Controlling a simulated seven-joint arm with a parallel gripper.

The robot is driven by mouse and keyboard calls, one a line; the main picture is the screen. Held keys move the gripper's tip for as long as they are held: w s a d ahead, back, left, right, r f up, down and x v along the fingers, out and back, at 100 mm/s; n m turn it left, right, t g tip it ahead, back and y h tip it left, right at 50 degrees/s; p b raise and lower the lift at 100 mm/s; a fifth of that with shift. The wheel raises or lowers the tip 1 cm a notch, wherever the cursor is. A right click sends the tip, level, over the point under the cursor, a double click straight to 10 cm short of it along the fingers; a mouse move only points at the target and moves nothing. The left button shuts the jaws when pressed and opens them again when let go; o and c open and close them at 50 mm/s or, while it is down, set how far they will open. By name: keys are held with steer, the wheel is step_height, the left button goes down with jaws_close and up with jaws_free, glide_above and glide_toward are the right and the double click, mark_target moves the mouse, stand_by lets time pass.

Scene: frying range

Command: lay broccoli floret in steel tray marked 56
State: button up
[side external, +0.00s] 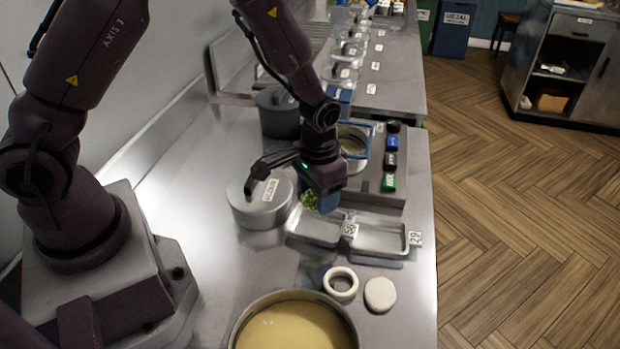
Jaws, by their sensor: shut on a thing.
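A green broccoli floret (308,199) is held at the tip of my gripper (318,201), which is shut on it and points down. The floret hangs a little above the far edge of the left steel tray. A blue piece at the gripper's end hides part of the floret. The left steel tray (312,233) is shallow and looks empty; the label at its right end seems to read 56. A second shallow tray (378,240) stands right beside it, with a label that seems to read 29.
A lidded steel pot (262,208) stands close left of the trays. A large pan of yellow liquid (295,328), a white ring (341,283) and a pale round disc (380,294) are nearer. A fryer unit with coloured switches (389,182) stands behind.

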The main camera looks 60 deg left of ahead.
steer(key=shift+f, duration=2.35)
steer(key=o, duration=0.8)
steer(key=shift+r, duration=3.55)
steer(key=shift+s, duration=0.1)
